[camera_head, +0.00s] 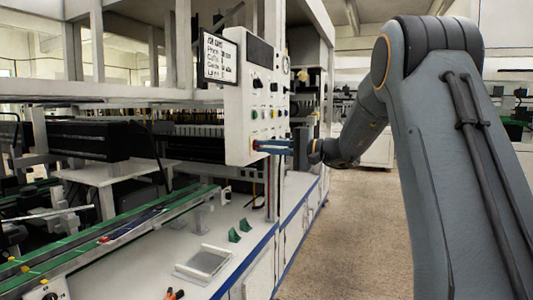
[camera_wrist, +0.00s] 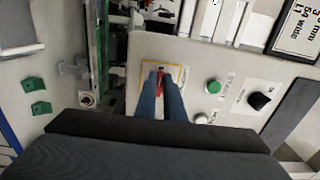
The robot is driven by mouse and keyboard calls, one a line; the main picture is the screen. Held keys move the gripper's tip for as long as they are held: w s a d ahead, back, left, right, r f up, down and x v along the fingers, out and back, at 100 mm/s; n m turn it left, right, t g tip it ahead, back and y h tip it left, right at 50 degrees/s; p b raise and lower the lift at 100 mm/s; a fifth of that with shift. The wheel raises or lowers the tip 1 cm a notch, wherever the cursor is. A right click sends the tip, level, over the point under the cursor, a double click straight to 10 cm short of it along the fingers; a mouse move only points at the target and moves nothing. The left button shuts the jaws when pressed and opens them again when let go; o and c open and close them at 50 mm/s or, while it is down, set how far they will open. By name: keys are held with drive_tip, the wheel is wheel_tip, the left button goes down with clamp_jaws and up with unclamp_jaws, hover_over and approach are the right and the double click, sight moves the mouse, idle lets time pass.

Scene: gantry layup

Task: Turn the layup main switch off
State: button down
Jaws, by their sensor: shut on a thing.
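The layup main switch is a red handle (camera_wrist: 160,80) on a yellow-edged plate (camera_wrist: 181,74) on the white control panel (camera_wrist: 205,57). In the head view, the panel (camera_head: 237,125) stands upright at the centre, and a bit of red (camera_head: 257,146) shows at its lower edge. My gripper (camera_wrist: 161,84) reaches the panel from the front, its two blue fingers closed around the red handle. The fingers (camera_head: 262,147) also show in the head view, at the panel's lower part. The fingers hide part of the handle, so its exact angle is hard to tell.
A green button (camera_wrist: 212,87) and a black rotary knob (camera_wrist: 259,101) sit beside the switch. A sign (camera_head: 220,57) is fixed to the panel's upper left. A bench with green brackets (camera_head: 234,236) and a grey tray (camera_head: 203,263) lies below. The floor (camera_head: 345,235) at right is clear.

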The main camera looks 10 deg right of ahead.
drive_tip(key=shift+s+f, duration=0.1)
drive_tip(key=shift+f, duration=0.1)
drive_tip(key=c, duration=1.9)
unclamp_jaws()
drive_tip(key=shift+r, duration=0.1)
drive_tip(key=shift+o, duration=0.2)
drive_tip(key=shift+d, duration=0.1)
drive_tip(key=v, duration=0.7)
drive_tip(key=shift+s+d, duration=0.2)
drive_tip(key=shift+s, duration=0.1)
drive_tip(key=shift+a, duration=0.1)
